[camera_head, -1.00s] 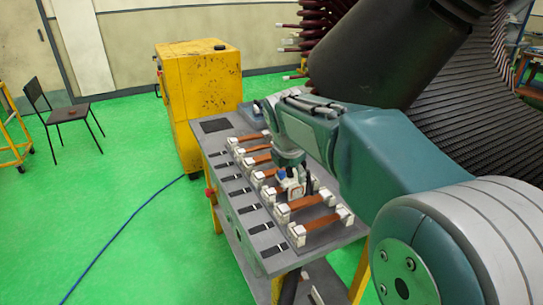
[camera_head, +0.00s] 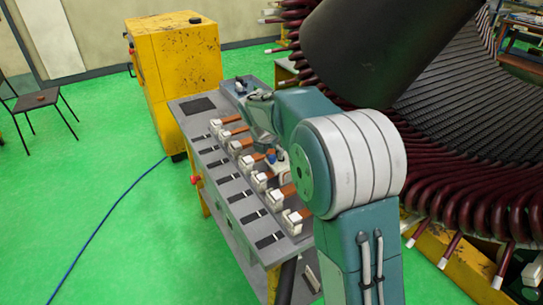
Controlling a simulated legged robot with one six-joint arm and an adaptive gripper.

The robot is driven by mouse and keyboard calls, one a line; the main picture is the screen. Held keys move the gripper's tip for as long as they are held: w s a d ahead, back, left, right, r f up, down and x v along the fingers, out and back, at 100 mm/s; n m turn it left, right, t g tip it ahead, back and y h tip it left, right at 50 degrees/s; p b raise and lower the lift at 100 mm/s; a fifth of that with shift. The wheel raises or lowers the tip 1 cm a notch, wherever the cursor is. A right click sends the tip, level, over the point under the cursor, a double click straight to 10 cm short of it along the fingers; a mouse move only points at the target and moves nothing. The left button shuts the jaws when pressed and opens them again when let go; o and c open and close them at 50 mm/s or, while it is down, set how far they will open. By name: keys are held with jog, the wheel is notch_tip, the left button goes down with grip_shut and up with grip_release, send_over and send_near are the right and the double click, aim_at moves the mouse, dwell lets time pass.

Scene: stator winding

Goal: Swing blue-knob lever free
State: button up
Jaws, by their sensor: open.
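A small blue knob (camera_head: 271,156) shows among the clamps near the middle of the bench, just left of my arm. The rest of its lever is too small and covered to make out.
A grey bench (camera_head: 232,205) carries a row of white clamps (camera_head: 292,221) with copper-brown bars. A yellow cabinet (camera_head: 175,75) stands behind it. The large stator (camera_head: 445,120) with dark red coil ends fills the right.

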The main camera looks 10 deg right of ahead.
jog(key=shift+x, duration=1.2)
jog(key=shift+c, duration=0.3)
grip_shut()
